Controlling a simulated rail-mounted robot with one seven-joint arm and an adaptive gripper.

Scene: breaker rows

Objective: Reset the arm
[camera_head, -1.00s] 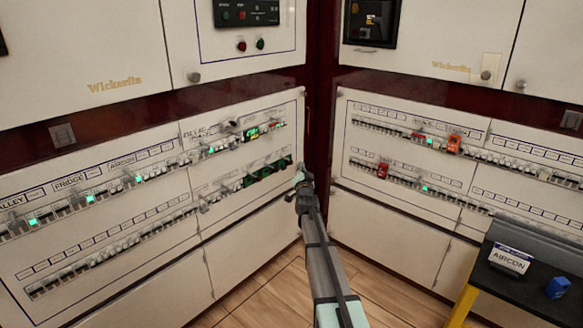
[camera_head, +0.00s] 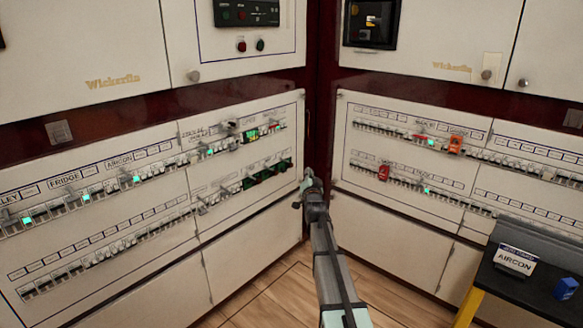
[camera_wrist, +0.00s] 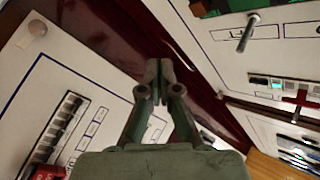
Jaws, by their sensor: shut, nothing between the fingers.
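My gripper (camera_head: 305,188) is in front of the corner between the two breaker cabinets, at the height of the lower breaker rows. In the wrist view my gripper (camera_wrist: 158,72) is shut with its fingertips together and nothing between them. The left breaker panel (camera_head: 120,245) carries two rows of breakers with several green lights. The right breaker panel (camera_head: 400,165) also has two rows, with a red piece (camera_head: 384,172) on the lower row and an orange one (camera_head: 456,144) on the upper. My gripper appears apart from both panels.
A dark table (camera_head: 505,283) with yellow legs stands at the lower right. It bears an AIRCON sign (camera_head: 516,260) and a blue object (camera_head: 566,288). Wooden floor (camera_head: 265,295) is clear between the cabinets. White upper cabinets (camera_head: 90,50) stand above the panels.

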